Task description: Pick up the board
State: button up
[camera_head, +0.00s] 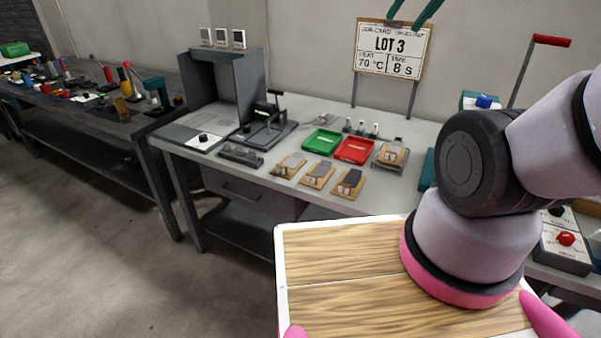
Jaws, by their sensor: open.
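Three small wooden boards stand in a slanting row near the front edge of the workbench: a left one (281,171), a middle one (312,183) and a right one (343,191). Each carries a grey piece. A similar wooden board (391,157) sits on a small wire rack behind and right of them. I cannot tell which one the task means. Only the dark green fingers of my gripper (401,24) show, at the top edge in front of the sign. They are apart and empty, well away from the boards.
A green tray (321,140) and a red tray (353,150) lie behind the boards. A black lever press (266,126) and a grey enclosure (222,82) stand to the left. A red-knobbed box (566,239) is at right.

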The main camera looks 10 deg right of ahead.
aim_at(290, 164)
jog(key=i+j+z, duration=0.15)
jog(key=j+z, duration=0.15)
jog(key=j, duration=1.1)
jog(key=j+z, duration=0.3)
jog(key=j, duration=1.1)
